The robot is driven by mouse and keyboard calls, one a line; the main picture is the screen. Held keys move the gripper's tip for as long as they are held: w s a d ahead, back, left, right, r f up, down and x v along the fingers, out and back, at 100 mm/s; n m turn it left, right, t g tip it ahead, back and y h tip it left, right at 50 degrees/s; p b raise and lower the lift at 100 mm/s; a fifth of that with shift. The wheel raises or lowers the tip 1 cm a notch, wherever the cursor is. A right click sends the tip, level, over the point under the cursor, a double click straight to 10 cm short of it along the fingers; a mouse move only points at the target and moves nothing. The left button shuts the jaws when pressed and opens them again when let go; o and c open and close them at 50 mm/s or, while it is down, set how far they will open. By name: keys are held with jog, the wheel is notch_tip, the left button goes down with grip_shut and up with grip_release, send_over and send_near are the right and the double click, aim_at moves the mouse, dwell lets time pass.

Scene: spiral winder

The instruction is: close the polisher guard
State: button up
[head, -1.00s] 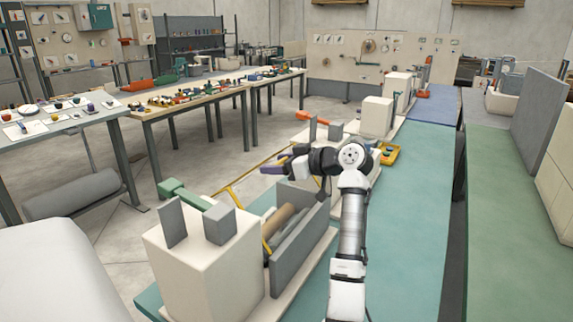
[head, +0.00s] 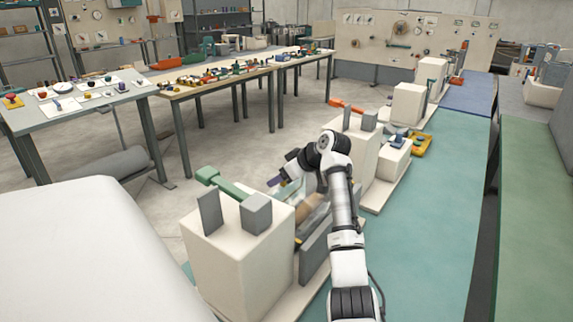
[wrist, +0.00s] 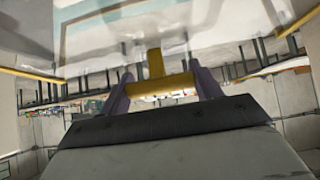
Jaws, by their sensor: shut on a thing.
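The polisher is the near cream machine (head: 238,265) with two grey blocks on top, at the lower middle of the head view. A tan roller (head: 309,206) shows behind its housing, partly hidden by my arm. The guard shows in the wrist view as a clear, glossy panel (wrist: 200,30) with a yellow handle (wrist: 155,64). My gripper (head: 279,182) is at the far left side of the polisher, above the rollers' level. In the wrist view its purple fingers (wrist: 160,88) are shut on the yellow handle. The guard's exact angle is hard to tell.
A grey upright plate (head: 315,250) stands along the polisher's right side, close to my arm. More cream machines (head: 410,103) stand in a row behind on the teal bench (head: 430,215). Open floor (head: 235,150) lies to the left, before the long tables (head: 215,90).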

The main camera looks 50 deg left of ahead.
jog(key=shift+a+f+h, duration=0.1)
jog(key=shift+f+h, duration=0.4)
jog(key=shift+f, duration=0.4)
jog(key=o, duration=1.4)
jog(key=shift+r, duration=0.1)
jog(key=shift+r, duration=0.1)
jog(key=b+v, duration=0.3)
jog(key=v, duration=1)
jog(key=shift+d+r, duration=0.25)
jog(key=shift+d, duration=0.05)
jog(key=shift+s, duration=0.1)
